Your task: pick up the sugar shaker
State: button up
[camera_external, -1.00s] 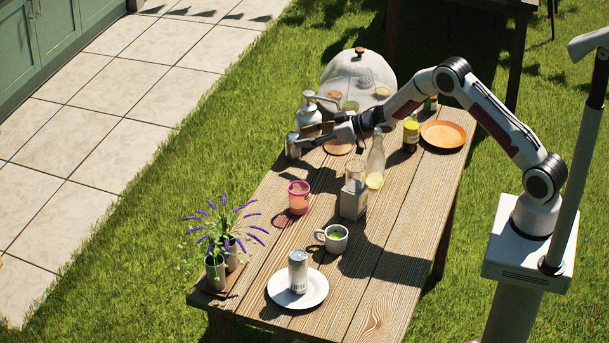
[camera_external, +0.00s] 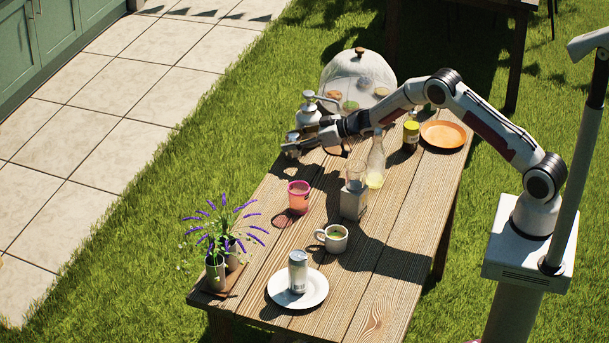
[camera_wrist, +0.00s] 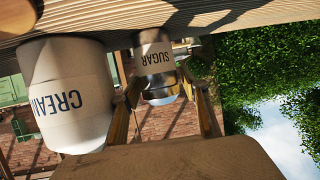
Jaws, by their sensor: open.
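The sugar shaker (camera_wrist: 157,65) is a pale cylinder lettered SUGAR with a metallic top. It stands upright on the wooden table (camera_external: 385,240), and the wrist view shows it upside down. My gripper (camera_wrist: 160,88) is open, with one finger on each side of the shaker's upper part. Whether either finger touches it is unclear. In the external view, my gripper (camera_external: 298,149) is at the table's far left edge and hides most of the shaker (camera_external: 292,136).
A white container lettered CREAM (camera_wrist: 65,95) stands close beside the shaker in the wrist view. A glass bottle (camera_external: 376,165), pink cup (camera_external: 298,197) and glass dome (camera_external: 357,75) are nearby.

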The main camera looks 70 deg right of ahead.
jog(key=c, duration=1)
jog(key=shift+r, duration=0.1)
jog(key=shift+r, duration=4.95)
